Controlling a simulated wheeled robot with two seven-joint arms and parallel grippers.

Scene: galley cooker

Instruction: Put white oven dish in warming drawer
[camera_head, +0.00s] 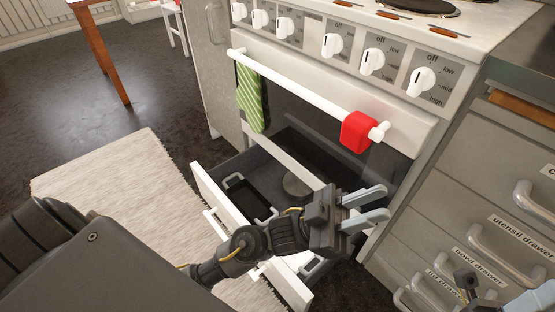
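The warming drawer (207,183) is pulled out below the oven. A dark rectangular dish with pale handles (248,197) and a round grey item (296,187) lie in it. A pale shape (310,264) shows near the drawer's right end, partly hidden by my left arm. I cannot tell whether it is the white oven dish, which I do not clearly see elsewhere. My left gripper (374,205) is above the drawer's right end, its two fingers parted with nothing between them. My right gripper (497,294) is only partly in view at the lower right corner.
The oven door has a white rail (300,92) with a green striped towel (251,97) and a red cloth (356,132). Labelled drawers with handles (505,250) stand close on the right. A light rug (110,190) covers the floor at left.

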